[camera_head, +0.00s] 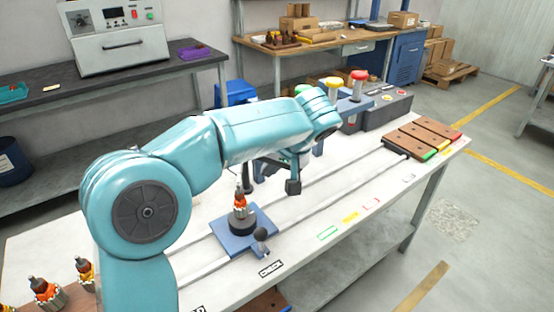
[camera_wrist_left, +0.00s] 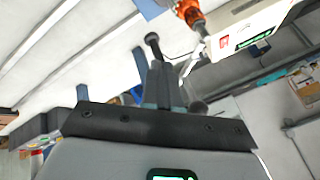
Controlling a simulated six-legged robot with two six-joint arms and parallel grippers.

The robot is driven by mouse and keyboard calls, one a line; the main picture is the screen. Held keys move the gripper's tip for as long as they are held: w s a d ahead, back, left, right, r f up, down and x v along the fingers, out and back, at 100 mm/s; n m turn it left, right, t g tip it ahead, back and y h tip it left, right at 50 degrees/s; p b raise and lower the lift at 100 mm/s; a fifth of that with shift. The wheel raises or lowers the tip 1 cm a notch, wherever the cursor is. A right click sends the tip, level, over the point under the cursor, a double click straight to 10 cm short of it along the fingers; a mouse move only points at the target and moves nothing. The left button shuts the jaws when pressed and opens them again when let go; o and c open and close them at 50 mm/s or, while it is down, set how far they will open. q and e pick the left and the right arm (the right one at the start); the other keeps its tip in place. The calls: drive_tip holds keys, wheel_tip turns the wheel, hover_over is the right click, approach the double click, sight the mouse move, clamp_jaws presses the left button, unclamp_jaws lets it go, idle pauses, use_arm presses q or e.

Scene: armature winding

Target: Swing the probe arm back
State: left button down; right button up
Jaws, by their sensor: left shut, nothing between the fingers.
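My left gripper (camera_head: 292,186) hangs below the end of my teal arm, above the bench and to the right of the armature. In the left wrist view its fingers (camera_wrist_left: 160,85) are together with nothing between them. An armature with an orange-red winding (camera_head: 240,205) stands upright on a blue plate (camera_head: 225,238). A black ball knob (camera_head: 262,234) is at the plate's front edge. In the left wrist view a black round-ended part (camera_wrist_left: 152,38) shows near the fingertips; I cannot tell if they touch. The probe arm cannot be made out surely; my arm hides part of the area.
A pale box with a red switch and green display (camera_wrist_left: 245,28) is beside the armature in the left wrist view. Bench rails (camera_head: 340,175) run toward brown blocks (camera_head: 425,137). Posts with red, yellow and green caps (camera_head: 358,76) stand behind my arm.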

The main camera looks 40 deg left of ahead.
use_arm(q)
drive_tip(key=a, duration=0.1)
drive_tip(key=s+a+f, duration=0.1)
drive_tip(key=a, duration=0.2)
drive_tip(key=shift+s+f, duration=0.35)
drive_tip(key=shift+s, duration=0.05)
drive_tip(key=shift+a, duration=0.15)
